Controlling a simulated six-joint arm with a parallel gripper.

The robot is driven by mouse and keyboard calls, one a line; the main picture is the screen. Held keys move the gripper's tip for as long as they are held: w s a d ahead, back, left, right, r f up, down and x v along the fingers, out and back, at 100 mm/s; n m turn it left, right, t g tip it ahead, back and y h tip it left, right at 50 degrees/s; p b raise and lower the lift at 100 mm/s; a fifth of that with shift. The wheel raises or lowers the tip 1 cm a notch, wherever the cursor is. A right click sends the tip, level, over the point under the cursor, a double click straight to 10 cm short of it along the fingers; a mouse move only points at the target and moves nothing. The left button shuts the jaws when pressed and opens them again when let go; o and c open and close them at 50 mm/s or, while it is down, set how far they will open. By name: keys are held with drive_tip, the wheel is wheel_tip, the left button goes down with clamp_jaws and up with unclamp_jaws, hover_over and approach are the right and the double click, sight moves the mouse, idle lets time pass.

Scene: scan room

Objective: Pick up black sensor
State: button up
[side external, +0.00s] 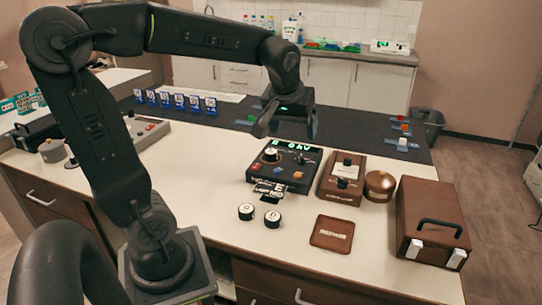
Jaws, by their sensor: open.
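My gripper (286,130) hangs open over the dark mat, behind a black box. Nothing shows between its fingers. The black box (286,170) has a green lit display and several knobs, and sits on the pale tabletop. In front of it are a small black piece (269,198) and two small round black pieces with white tops, a left one (245,211) and a right one (272,221). I cannot tell which of these black things is the sensor. My gripper appears apart from all of them.
Right of the black box stand a brown box (340,188), a round brown pot (379,186) and a large brown case (433,222). A brown square pad (332,233) lies in front. Several blue stands (175,101) line the mat (235,115). A grey device (147,131) is at left.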

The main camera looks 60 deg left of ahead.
drive_tip(key=w+a+f+n+g, duration=0.1)
drive_tip(key=w+a+f+n, duration=0.1)
drive_tip(key=w+a+n, duration=0.45)
drive_tip(key=n+g+y, duration=0.2)
drive_tip(key=n+g, duration=0.1)
drive_tip(key=n, duration=0.2)
approach(271, 151)
drive_tip(key=x, duration=0.3)
drive_tip(key=shift+a, duration=0.25)
drive_tip(key=shift+d+x, duration=0.2)
drive_tip(key=shift+x, duration=2.8)
drive_tip(key=c, duration=1.1)
